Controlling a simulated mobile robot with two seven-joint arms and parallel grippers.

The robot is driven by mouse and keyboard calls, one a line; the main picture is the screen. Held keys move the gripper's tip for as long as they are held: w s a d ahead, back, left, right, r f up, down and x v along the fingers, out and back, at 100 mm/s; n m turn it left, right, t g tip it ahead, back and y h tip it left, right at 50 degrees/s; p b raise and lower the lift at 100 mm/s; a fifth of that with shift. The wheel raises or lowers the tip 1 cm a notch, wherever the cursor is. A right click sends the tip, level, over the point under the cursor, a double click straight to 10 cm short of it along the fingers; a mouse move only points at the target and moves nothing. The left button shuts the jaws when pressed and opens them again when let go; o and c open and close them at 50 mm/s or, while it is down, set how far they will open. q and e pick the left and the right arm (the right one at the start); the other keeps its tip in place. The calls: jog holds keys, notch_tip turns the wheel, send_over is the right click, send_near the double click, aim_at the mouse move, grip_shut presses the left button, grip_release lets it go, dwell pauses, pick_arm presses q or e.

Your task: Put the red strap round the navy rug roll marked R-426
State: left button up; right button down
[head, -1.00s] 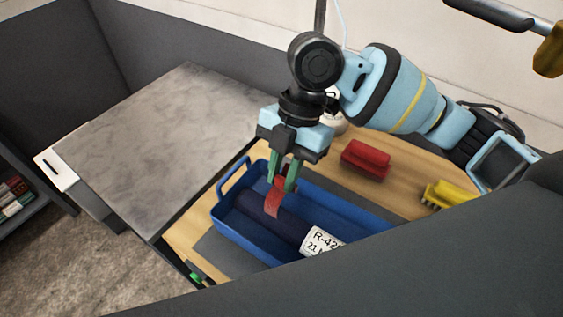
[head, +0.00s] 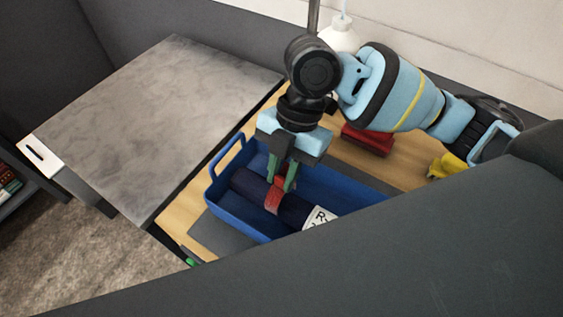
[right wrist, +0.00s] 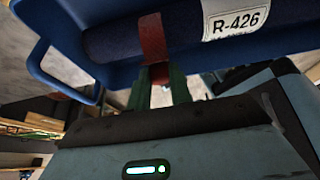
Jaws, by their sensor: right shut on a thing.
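The navy rug roll (head: 246,185) lies in a blue tray (head: 222,205). Its white label (head: 318,217) is partly hidden in the head view by a dark grey surface in front. In the right wrist view the label (right wrist: 235,16) reads R-426 on the roll (right wrist: 112,42). The red strap (head: 273,199) lies across the roll; it also shows in the right wrist view (right wrist: 152,38). Its underside is hidden, so I cannot tell whether it goes all the way round. My right gripper (head: 281,184), with green fingers, is shut on the strap just above the roll. My left gripper is not in view.
A red brush-like object (head: 368,140) and a yellow one (head: 446,166) stand on the wooden surface behind the tray. A white bottle (head: 340,36) stands at the back. A grey stone-like slab (head: 150,110) to the left is bare. The dark grey surface (head: 330,270) blocks the near right.

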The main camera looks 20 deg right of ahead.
jog(key=shift+f+b, duration=0.35)
jog(key=shift+f, duration=1.5)
jog(key=c, duration=1.2)
grip_release()
jog(key=v, duration=0.7)
jog(key=shift+d+r, duration=0.2)
jog(key=shift+r, duration=0.1)
